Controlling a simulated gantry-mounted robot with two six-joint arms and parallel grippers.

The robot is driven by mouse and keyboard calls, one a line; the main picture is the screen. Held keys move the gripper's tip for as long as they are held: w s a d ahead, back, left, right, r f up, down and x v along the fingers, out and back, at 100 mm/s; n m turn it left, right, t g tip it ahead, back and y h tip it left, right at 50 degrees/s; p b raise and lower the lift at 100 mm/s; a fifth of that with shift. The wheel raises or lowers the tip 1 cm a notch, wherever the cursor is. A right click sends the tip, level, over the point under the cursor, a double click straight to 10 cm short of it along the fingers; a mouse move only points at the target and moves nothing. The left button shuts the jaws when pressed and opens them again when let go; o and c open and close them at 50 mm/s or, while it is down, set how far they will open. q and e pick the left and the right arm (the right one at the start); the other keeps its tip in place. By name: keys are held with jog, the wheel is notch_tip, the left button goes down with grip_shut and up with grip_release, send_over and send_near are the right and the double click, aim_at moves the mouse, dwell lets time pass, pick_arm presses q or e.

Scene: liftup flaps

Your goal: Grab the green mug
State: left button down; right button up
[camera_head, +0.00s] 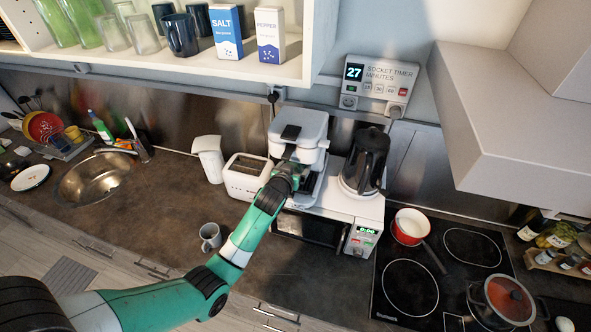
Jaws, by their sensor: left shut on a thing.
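My left arm reaches in from the lower left, with my left gripper (297,168) at the front of the white coffee machine (298,126), under its head. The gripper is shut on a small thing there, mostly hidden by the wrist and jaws. A little green shows at the jaws, which fits the green mug, but its outline and handle cannot be made out. No other green mug shows. A grey mug (210,236) stands on the counter left of my arm. My right gripper is not in view.
A white toaster (246,177) stands left of the coffee machine, a black coffee pot (367,160) right of it. A hob (440,270) with a red pot (410,226) lies right. The counter (150,205) at left is mostly clear.

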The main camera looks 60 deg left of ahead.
pick_arm(q)
jog(key=s+d+p, duration=0.1)
jog(key=s+d, duration=1.1)
jog(key=shift+d, duration=0.25)
jog(key=shift+s, duration=0.1)
jog(key=shift+f, duration=0.1)
